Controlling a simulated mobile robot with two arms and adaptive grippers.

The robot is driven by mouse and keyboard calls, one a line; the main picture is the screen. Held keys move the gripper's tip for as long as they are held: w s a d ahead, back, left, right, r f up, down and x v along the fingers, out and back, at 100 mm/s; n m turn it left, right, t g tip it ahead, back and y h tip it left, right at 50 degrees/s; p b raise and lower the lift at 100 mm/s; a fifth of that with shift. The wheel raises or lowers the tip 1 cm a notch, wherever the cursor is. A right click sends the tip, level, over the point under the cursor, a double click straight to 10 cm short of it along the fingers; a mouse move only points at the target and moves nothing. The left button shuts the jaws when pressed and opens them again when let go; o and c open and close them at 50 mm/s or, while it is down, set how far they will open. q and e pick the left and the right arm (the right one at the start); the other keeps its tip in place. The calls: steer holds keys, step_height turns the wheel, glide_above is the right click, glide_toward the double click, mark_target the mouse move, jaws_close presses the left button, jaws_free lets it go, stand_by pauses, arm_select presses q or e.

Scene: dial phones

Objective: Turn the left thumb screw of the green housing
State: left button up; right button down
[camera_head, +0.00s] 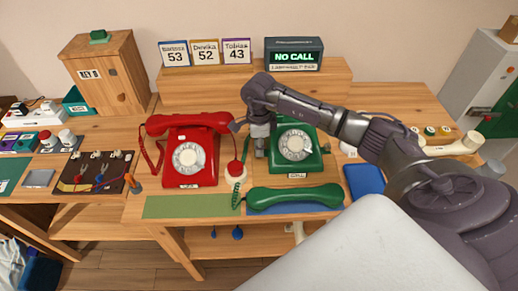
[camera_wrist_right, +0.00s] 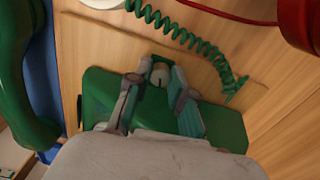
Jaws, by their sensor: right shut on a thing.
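The green housing (camera_head: 312,160) is the body of the green dial phone, on the table at the middle of the head view; it also shows in the wrist view (camera_wrist_right: 225,128). My right gripper (camera_head: 261,150) points down at the left side of the housing. In the wrist view its fingers (camera_wrist_right: 160,80) stand on both sides of a small round pale thumb screw (camera_wrist_right: 160,72) at the housing's edge and are shut on it. In the head view the gripper hides this screw. How far the screw is turned is hard to tell. My left gripper is out of view.
The green handset (camera_head: 295,197) lies off its phone in front, on a blue mat, with its coiled cord (camera_wrist_right: 190,40) beside the gripper. A red phone (camera_head: 190,160) stands to the left. A red-and-white round object (camera_head: 235,172) sits between the phones. A display (camera_head: 294,55) stands behind.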

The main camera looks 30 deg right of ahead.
steer(key=n+b, duration=0.3)
steer(key=shift+f+n, duration=0.15)
steer(key=shift+n, duration=0.15)
steer(key=shift+n+b, duration=0.45)
steer(key=shift+n, duration=0.35)
steer(key=c, duration=1)
jaws_free()
